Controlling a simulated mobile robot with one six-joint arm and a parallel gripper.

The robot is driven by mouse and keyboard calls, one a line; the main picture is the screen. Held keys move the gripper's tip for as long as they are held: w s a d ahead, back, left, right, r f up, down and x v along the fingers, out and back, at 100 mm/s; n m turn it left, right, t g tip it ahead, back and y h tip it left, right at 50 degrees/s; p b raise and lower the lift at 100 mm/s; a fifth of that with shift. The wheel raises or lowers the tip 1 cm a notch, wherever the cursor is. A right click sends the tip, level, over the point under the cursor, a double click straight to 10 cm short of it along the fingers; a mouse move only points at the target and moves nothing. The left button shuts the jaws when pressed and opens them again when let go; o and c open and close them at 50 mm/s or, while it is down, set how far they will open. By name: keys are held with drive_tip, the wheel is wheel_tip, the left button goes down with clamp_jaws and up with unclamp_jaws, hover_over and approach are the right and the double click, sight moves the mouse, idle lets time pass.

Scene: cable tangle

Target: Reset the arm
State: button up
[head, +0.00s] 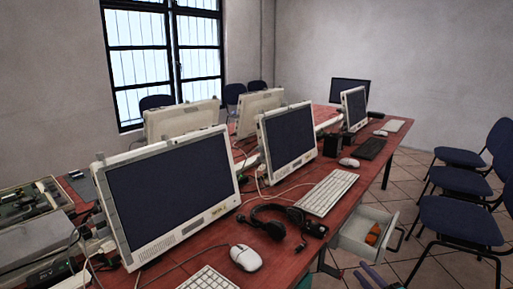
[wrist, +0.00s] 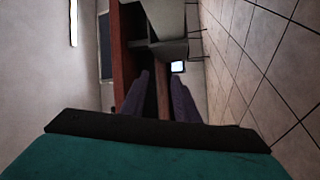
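My gripper (wrist: 160,88) shows in the wrist view with two purple fingers spread apart and nothing between them. In the head view, parts of the purple fingers of my gripper (head: 365,270) show at the bottom edge, right of the middle, in front of the open drawer (head: 352,243). The rest of the gripper is cut off by the frame there. An orange item (head: 373,235) lies in the drawer, apart from the fingers.
A long red-brown table (head: 190,262) holds several monitors, keyboards, a white mouse (head: 245,257), a black headset (head: 268,222) and loose cables. Dark blue chairs (head: 458,218) stand at the right. Tiled floor lies open between the chairs and table.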

drive_tip(key=w+a+f+m+g+h+p, duration=0.1)
drive_tip(key=w+a+m+h+p, duration=0.1)
drive_tip(key=a+m+p, duration=0.3)
drive_tip(key=w+a+f+h+p, duration=0.1)
drive_tip(key=w+a+f+p, duration=0.1)
drive_tip(key=a, duration=0.5)
drive_tip(key=s+a+f+m+g+h+p, duration=0.5)
drive_tip(key=s+f+m+g+p, duration=0.1)
drive_tip(key=f, duration=0.5)
drive_tip(key=s+a+f+m+g+p, duration=0.1)
drive_tip(key=s+a+f+m+g, duration=0.3)
drive_tip(key=s, duration=0.9)
drive_tip(key=s+d+f+m+g+p, duration=0.1)
drive_tip(key=s+f+m+g, duration=0.2)
drive_tip(key=s+f+g, duration=0.75)
drive_tip(key=s+a+r+g, duration=0.1)
drive_tip(key=s+r, duration=0.2)
drive_tip(key=s, duration=0.3)
drive_tip(key=s+a+r+m+g, duration=0.1)
drive_tip(key=s+r, duration=0.2)
drive_tip(key=s, duration=0.2)
drive_tip(key=shift+s+r+y, duration=0.4)
drive_tip(key=shift+a, duration=0.1)
